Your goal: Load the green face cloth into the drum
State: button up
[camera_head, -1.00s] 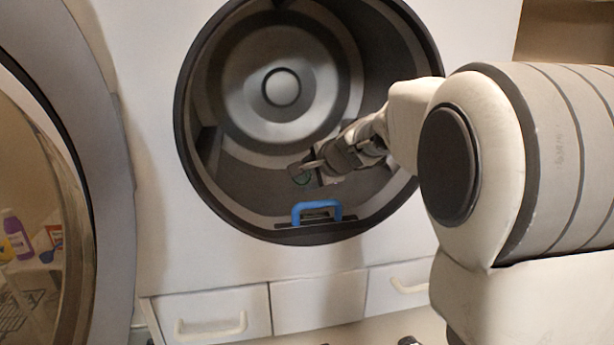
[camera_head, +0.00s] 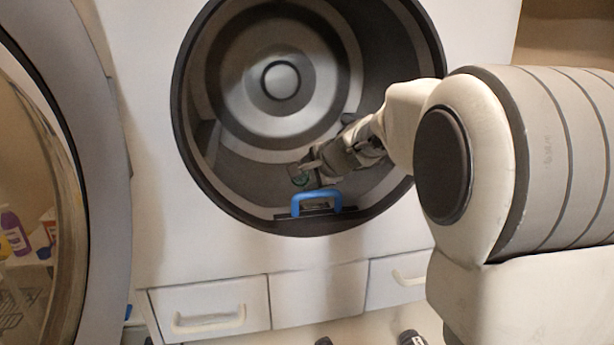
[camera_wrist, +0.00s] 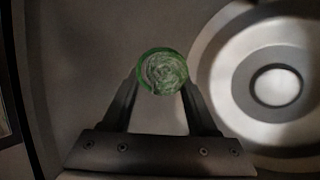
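The drum (camera_head: 228,168) is a round grey chamber with a dark rim, seen open from the front. My gripper (camera_head: 302,174) reaches into it from the right, low in the opening and above the blue handle. The green face cloth (camera_wrist: 163,72) looks like a round green roll between my fingertips (camera_wrist: 163,88) in the wrist view. Both fingers touch its sides. The drum's ringed back plate (camera_wrist: 277,88) is to the right in the wrist view.
A blue handle (camera_head: 316,196) stands at the lower rim of the opening. The open round door (camera_head: 108,190) hangs at the left. Drawers with pale handles (camera_head: 210,322) lie below. A purple bottle (camera_head: 14,232) shows through the door.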

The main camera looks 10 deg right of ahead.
jog(key=o, duration=0.4)
jog(key=v, duration=1.7)
jog(key=shift+s+a+p, duration=0.1)
jog(key=shift+s+p, duration=0.2)
jog(key=shift+s, duration=0.05)
jog(key=s+a+f+n+g+h, duration=0.1)
jog(key=s+f+n, duration=0.4)
jog(key=s, duration=0.2)
jog(key=s+a+f+n+g+h, duration=0.1)
jog(key=s+a+f+n+g, duration=0.1)
jog(key=s+f+n, duration=0.3)
jog(key=s+a+f+n+g, duration=0.1)
jog(key=s+f+n, duration=0.4)
jog(key=s, duration=0.6)
jog(key=shift+a+f+g+h, duration=0.15)
jog(key=shift+f+g+h, duration=0.1)
jog(key=shift+g+h, duration=0.25)
